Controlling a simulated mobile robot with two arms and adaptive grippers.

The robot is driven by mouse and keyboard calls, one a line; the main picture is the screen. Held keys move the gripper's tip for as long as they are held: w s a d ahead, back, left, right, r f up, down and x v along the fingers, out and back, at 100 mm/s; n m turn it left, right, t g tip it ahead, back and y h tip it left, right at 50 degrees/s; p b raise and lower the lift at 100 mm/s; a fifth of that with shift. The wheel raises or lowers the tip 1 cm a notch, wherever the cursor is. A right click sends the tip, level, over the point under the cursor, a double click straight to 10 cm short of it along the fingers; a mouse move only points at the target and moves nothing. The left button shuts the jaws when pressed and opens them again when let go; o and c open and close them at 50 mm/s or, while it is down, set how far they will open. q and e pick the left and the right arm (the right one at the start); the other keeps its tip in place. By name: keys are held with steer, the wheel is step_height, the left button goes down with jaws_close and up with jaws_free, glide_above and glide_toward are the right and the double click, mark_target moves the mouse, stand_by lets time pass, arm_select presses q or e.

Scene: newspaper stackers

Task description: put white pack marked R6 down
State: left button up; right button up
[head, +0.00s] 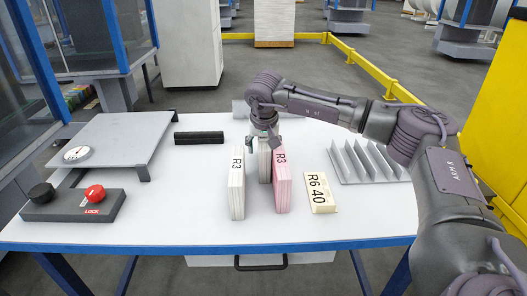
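My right gripper (265,143) points down over the middle of the table, with its fingers around the top of an upright white pack (264,165). I cannot tell whether the fingers press on it, nor whether its base touches the table. No marking shows on this pack. A white pack marked R3 (237,188) stands upright in front of it to the left. A pink pack marked R3 (282,187) stands in front to the right and partly hides it. A cream block marked R6 40 (319,193) lies flat to the right. My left gripper is out of view.
A finned grey rack (368,163) is at the table's right, partly behind my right arm. A black bar (199,138) lies behind left. A raised grey plate with a dial (78,154) and a control box with a red knob (95,193) fill the left. The front middle is clear.

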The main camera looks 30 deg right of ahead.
steer(key=shift+f, duration=0.1)
steer(key=shift+c, duration=0.3)
jaws_close()
stand_by(0.4)
